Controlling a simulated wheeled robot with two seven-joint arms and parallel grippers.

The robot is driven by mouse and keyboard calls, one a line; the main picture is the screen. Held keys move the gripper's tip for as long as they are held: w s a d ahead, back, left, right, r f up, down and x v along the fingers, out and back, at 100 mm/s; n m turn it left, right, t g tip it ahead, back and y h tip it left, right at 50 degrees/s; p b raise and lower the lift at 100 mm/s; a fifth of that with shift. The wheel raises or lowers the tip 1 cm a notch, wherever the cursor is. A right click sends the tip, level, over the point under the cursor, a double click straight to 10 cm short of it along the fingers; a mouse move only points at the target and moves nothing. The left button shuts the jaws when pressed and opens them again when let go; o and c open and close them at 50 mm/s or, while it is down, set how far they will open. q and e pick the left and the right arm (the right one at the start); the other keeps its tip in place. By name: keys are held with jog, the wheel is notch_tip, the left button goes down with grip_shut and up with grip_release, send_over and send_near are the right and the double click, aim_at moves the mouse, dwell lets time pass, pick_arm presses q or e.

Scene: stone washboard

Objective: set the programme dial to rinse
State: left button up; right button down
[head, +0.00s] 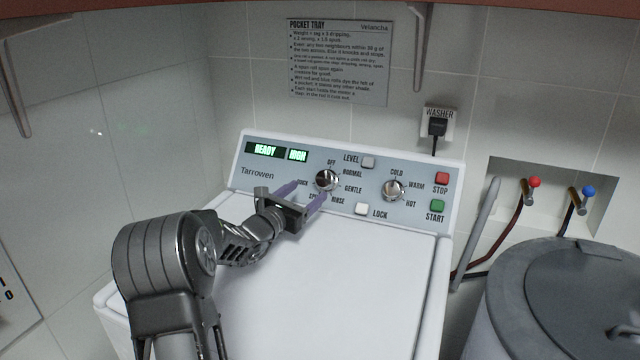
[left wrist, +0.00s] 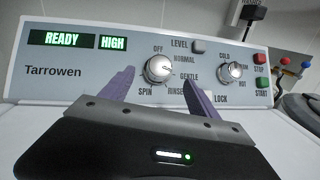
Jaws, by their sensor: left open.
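My right gripper is not in view.
A second knob (head: 393,190) for temperature is to the right, with the LEVEL button (head: 368,162), LOCK button (head: 361,208), red STOP (head: 442,178) and green START (head: 437,206) nearby. The display (head: 266,150) reads READY and HIGH. The white lid (head: 340,280) is clear.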

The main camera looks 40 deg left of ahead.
aim_at(323, 178)
pick_arm(q)
jog(key=w, duration=0.2)
jog(key=w+a+p, duration=0.1)
jog(key=w, duration=0.4)
jog(key=shift+w+a+p, duration=0.15)
jog(key=shift+w+p, duration=0.15)
jog(key=shift+p, duration=0.05)
jog(key=c, duration=1.4)
jog(key=shift+o, duration=0.2)
